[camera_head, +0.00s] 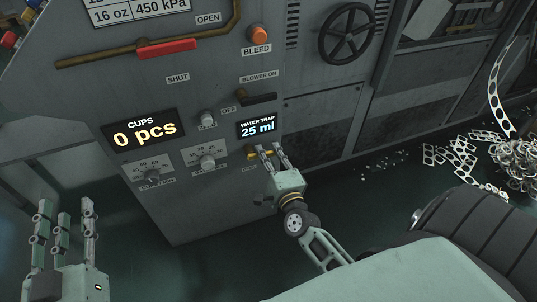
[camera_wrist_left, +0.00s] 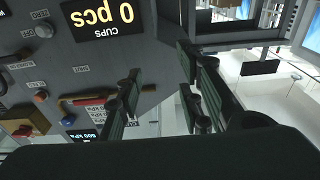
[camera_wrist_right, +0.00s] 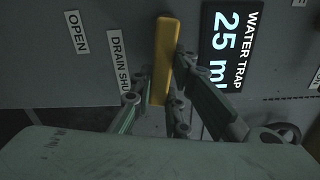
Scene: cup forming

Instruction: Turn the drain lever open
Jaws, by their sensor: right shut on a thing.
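The drain lever is a yellow bar (camera_wrist_right: 162,60) below the water trap display (camera_head: 257,128), which reads 25 ml. In the right wrist view the lever stands lengthwise between my fingers, beside the labels DRAIN SHUT (camera_wrist_right: 119,62) and OPEN (camera_wrist_right: 77,32). In the head view the lever (camera_head: 262,155) lies roughly level on the panel, partly covered by my fingers. My right gripper (camera_head: 272,151) is shut on the lever. My left gripper (camera_head: 65,226) is open and empty at the lower left, apart from the panel; its spread fingers also show in the left wrist view (camera_wrist_left: 160,90).
The panel carries a red-handled lever (camera_head: 166,49), an orange bleed button (camera_head: 258,34), dials (camera_head: 207,160) and a cups display (camera_head: 142,133) reading 0 pcs. A black handwheel (camera_head: 346,34) is to the right.

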